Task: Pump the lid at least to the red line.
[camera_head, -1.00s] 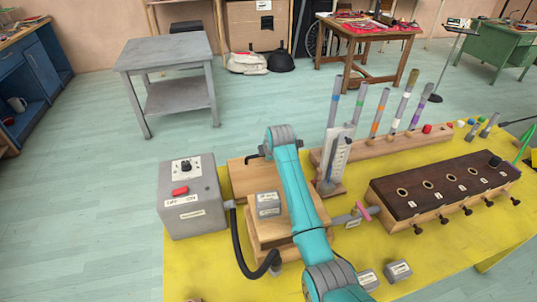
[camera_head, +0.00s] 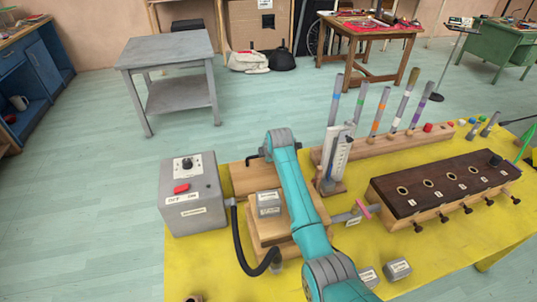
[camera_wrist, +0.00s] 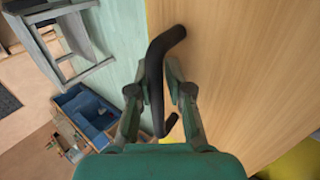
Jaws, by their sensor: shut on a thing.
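A wooden bellows-like box with a pale wooden lid (camera_head: 242,178) stands on the yellow table. The lid also fills the right of the wrist view (camera_wrist: 240,70). A bent black handle (camera_wrist: 154,85) sticks out from its edge; only a small part shows in the head view (camera_head: 252,157). My gripper (camera_wrist: 160,77) is shut on this handle, with one finger on each side. In the head view my arm hides the fingers and part of the lid. A white upright gauge (camera_head: 339,155) stands right of the arm. I cannot make out its red line.
A grey block (camera_head: 268,203) sits on the wooden box. A dark-topped valve chest (camera_head: 440,185) and a row of tubes (camera_head: 380,110) stand right.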

